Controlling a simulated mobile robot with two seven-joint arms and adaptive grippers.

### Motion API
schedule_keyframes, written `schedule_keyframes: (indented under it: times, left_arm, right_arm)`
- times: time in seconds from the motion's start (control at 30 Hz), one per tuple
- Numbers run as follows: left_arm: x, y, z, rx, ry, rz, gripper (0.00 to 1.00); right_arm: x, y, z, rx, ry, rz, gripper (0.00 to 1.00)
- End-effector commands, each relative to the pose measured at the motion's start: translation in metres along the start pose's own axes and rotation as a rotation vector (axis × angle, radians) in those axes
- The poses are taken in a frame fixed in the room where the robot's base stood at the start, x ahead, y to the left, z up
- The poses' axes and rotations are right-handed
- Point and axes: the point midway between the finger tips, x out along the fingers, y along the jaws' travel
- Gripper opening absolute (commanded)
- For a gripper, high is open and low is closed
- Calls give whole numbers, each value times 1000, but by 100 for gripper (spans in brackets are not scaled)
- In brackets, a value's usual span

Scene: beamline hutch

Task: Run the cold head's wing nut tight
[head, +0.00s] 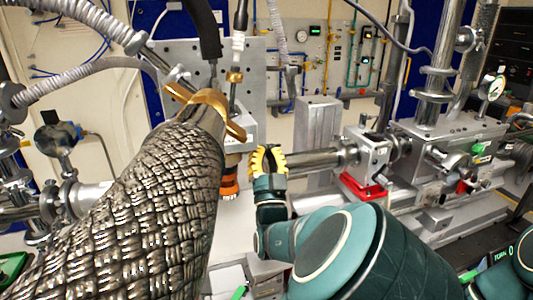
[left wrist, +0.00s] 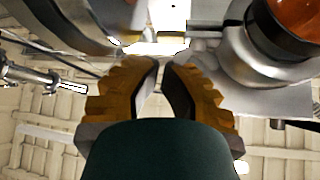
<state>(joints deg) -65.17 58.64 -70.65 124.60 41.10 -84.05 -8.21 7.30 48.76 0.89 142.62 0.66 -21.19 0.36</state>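A brass two-winged piece (head: 212,108), apparently the wing nut, sits across the upper end of a thick braided metal hose (head: 125,215). The hose hides part of what is behind it. My left gripper (head: 268,158), with yellow ridged fingers, is to the right of the brass piece and a little lower, apart from it. In the left wrist view the fingers (left wrist: 161,66) have a narrow gap between their tips, with nothing held there. An orange and black fitting (head: 230,180) is just left of the gripper; what looks like it shows upper right in the wrist view (left wrist: 293,22). My right gripper is out of view.
A black hose and a thin rod with a small brass nut (head: 235,76) hang above the brass piece. A horizontal metal tube (head: 315,160) runs right behind my left gripper to a red-based mount (head: 362,187). A grey corrugated hose (head: 85,72) crosses the upper left.

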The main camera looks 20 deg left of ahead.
Motion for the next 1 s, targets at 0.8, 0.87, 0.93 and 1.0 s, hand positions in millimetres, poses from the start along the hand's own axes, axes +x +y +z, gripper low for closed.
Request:
schedule_keyframes:
  times: [0.8, 0.87, 0.93, 1.0]
  left_arm:
    - [-7, 0, 10, 133, -12, 104, 0]
    - [-7, 1, 10, 100, -10, 78, 0]
    - [-4, 1, 6, 42, -8, 33, 0]
    - [1, 0, 0, -29, -7, -22, 0]
  right_arm:
    - [-4, -2, 0, -1, -3, 0, 0]
    - [-2, -1, 1, -1, -3, 0, 0]
    - [0, 0, 1, -1, -3, 0, 0]
    - [0, 0, 1, -1, -3, 0, 0]
